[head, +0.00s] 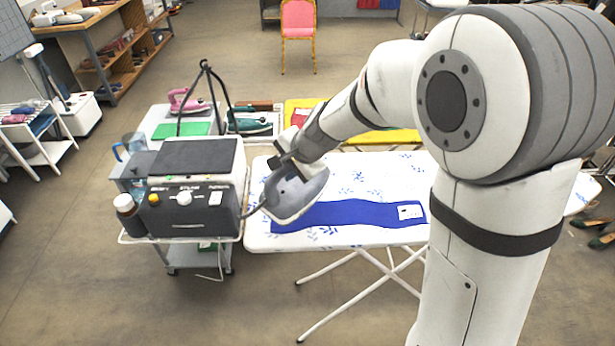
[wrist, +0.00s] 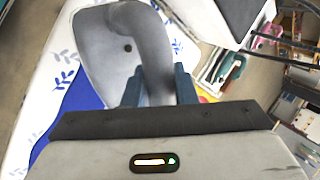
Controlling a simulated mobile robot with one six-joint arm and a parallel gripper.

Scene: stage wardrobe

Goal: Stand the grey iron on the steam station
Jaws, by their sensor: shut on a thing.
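The grey iron (head: 297,196) is held tilted above the left end of the ironing board, just right of the steam station. My gripper (head: 287,163) is shut on its handle. In the wrist view the handle (wrist: 156,60) runs between the gripper's fingers (wrist: 158,90), with the grey body beyond it. The steam station (head: 194,192) is a dark and grey box with a flat dark top (head: 195,157), a yellow knob and a white knob. Its top is bare. A dark cord runs from near its right side towards the iron. I cannot tell whether the iron touches the cloth below.
A blue cloth (head: 350,213) with a white label lies on the ironing board (head: 365,180). A dark bottle (head: 130,215) and a blue-handled jug (head: 134,145) stand left of the station. Behind are a black tripod frame (head: 206,80), a pink iron (head: 188,101) and a green iron (head: 248,123).

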